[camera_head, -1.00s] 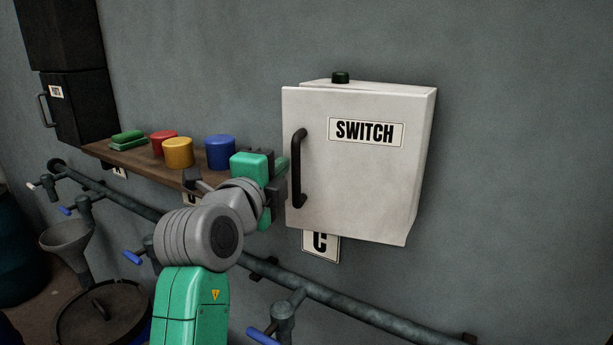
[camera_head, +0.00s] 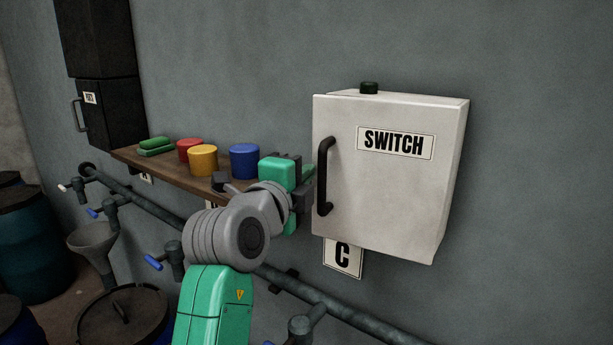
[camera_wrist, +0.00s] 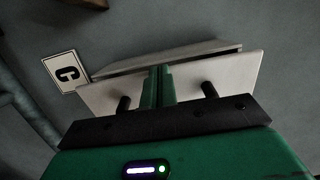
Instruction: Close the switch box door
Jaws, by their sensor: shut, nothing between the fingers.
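The switch box (camera_head: 452,180) is a pale wall box at the right in the head view. Its door (camera_head: 385,195) bears a SWITCH label and a black upright handle (camera_head: 325,176) near its left edge. In the wrist view the door (camera_wrist: 235,78) stands in front of the box body (camera_wrist: 185,53), with a dark narrow gap between them, so it looks slightly ajar. My gripper (camera_head: 309,174) is at the door's left, handle-side edge. Its green fingers (camera_wrist: 158,72) are shut and empty, pointing at the door between the two handle posts; I cannot tell whether they touch it.
Left of the box a wooden shelf (camera_head: 170,172) holds red, yellow and blue pots and a green item. A pipe (camera_head: 345,316) with blue-handled taps runs below. A dark cabinet (camera_head: 108,115) hangs at far left. The wall right of the box is clear.

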